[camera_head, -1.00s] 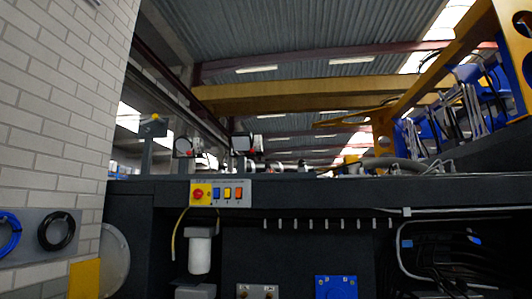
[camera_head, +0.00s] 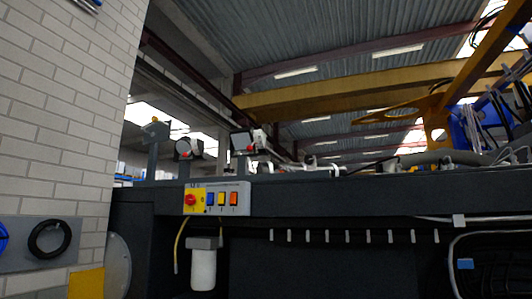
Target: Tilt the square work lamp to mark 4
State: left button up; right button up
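Two lamps stand on top of the dark chassis (camera_head: 330,197). The marks of the tilt scale are too small to read. Neither of my grippers shows in the view.
A control panel (camera_head: 217,198) with a red knob on yellow and several coloured switches is on the chassis front. A white cylinder (camera_head: 203,268) hangs below it. A brick wall (camera_head: 60,130) stands close on the left. Hoses (camera_head: 440,158) lie on the chassis top at right.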

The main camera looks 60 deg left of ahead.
aim_at(242, 139)
jog(key=u, duration=0.45)
jog(key=i, duration=0.7)
jog(key=u, duration=0.75)
